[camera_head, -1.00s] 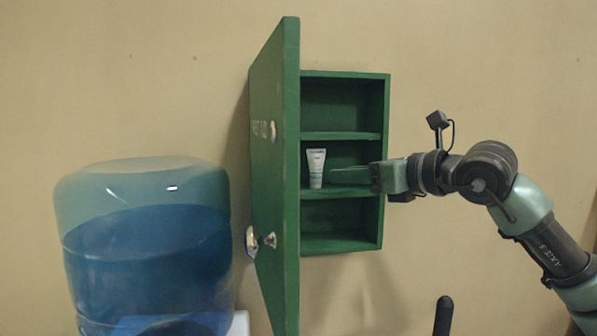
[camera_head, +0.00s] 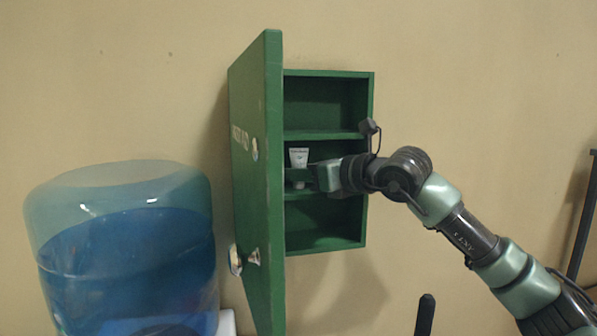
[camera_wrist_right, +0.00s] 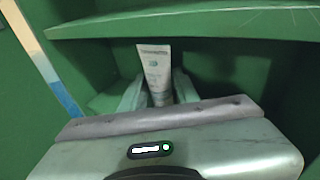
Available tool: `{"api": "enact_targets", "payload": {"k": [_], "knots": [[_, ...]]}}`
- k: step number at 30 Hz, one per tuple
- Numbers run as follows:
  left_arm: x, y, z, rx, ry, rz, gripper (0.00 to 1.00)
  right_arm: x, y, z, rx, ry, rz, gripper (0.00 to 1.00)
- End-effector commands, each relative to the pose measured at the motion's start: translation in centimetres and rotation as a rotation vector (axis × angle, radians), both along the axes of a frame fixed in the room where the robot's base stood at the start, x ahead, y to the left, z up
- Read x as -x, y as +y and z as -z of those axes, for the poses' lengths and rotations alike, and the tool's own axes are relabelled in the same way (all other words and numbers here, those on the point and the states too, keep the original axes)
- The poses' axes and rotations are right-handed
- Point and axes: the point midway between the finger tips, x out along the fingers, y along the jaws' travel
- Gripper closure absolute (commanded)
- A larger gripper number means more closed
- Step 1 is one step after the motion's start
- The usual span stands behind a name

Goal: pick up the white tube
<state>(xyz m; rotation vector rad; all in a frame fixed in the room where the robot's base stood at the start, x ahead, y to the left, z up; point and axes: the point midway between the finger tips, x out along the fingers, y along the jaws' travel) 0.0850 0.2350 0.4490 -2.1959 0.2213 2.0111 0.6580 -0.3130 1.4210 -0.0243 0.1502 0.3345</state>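The white tube (camera_head: 299,158) stands upright on the middle shelf of the green cabinet (camera_head: 368,160), near its left side. My right gripper (camera_head: 298,176) reaches in from the right, and a finger covers the tube's lower part in the head view. In the right wrist view the tube (camera_wrist_right: 156,70) stands between the two fingers of the right gripper (camera_wrist_right: 159,92), which look open, one on each side. Whether either finger touches the tube is hard to tell. My left gripper is not in view.
The green cabinet door (camera_head: 258,180) stands open on the left. The shelf board above (camera_wrist_right: 200,20) lies close over the tube. The other compartments look empty. A large blue water bottle (camera_head: 125,250) stands at the lower left.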

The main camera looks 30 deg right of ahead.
Motion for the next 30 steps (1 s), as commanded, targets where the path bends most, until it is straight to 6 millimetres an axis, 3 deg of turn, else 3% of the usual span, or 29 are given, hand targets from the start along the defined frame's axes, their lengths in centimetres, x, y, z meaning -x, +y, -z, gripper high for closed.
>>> {"api": "enact_targets", "payload": {"k": [4, 7, 17, 23, 30], "knots": [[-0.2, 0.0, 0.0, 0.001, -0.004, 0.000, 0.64, 0.0, 0.0, 0.0, 0.000, 0.000, 0.000, 0.72], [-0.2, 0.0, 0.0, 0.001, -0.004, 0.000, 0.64, 0.0, 0.0, 0.0, 0.000, 0.000, 0.000, 1.00], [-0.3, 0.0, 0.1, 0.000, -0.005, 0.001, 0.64, 0.1, 0.0, -0.1, 0.000, -0.001, 0.000, 1.00], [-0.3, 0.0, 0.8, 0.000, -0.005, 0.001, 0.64, 0.1, 0.1, -1.4, -0.001, -0.006, -0.001, 1.00], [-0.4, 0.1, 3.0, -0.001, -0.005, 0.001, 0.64, 3.7, -1.4, -1.1, 0.002, -0.004, 0.003, 1.00]]}}
